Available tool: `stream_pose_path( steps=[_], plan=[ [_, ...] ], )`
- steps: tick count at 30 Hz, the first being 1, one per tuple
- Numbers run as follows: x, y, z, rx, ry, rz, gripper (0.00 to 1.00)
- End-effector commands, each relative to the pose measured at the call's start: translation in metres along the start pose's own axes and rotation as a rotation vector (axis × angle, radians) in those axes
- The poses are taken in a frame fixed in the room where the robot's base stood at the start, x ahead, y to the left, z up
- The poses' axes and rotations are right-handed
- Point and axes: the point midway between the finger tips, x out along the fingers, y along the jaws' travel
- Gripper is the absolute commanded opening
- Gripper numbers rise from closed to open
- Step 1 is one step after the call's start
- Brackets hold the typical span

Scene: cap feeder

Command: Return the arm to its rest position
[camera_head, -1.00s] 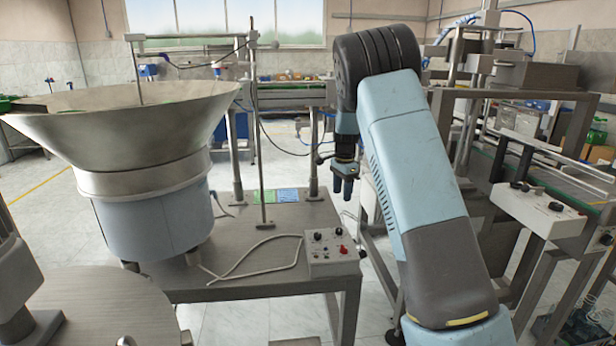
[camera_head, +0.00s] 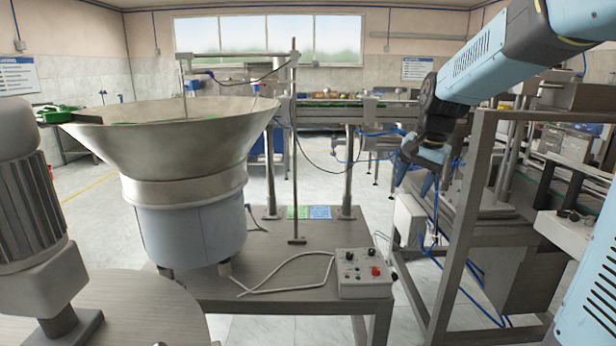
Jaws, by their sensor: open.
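My arm reaches in from the right side of the head view, pale blue with dark joints. My gripper (camera_head: 416,180) hangs at its end, fingers pointing down and toward me, right of the feeder table. It is open and nothing shows between its fingers. It appears to touch nothing, though a grey metal frame stands close behind and beside it in the picture.
The cap feeder bowl (camera_head: 170,135) stands on a metal table (camera_head: 300,275) at left. A metal frame (camera_head: 467,215) stands at right.

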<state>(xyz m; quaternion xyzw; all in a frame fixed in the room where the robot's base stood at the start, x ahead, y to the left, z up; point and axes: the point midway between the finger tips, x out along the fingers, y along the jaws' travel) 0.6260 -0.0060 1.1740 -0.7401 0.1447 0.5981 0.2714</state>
Motion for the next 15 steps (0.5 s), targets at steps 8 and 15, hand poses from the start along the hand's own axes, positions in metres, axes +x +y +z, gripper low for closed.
stream_pose_path(
  steps=[8,15],
  plan=[
    [-0.039,0.037,0.062,-0.193,0.074,-0.028,0.54],
    [-0.057,0.069,0.116,-0.362,0.147,-0.025,0.54]
  ],
)
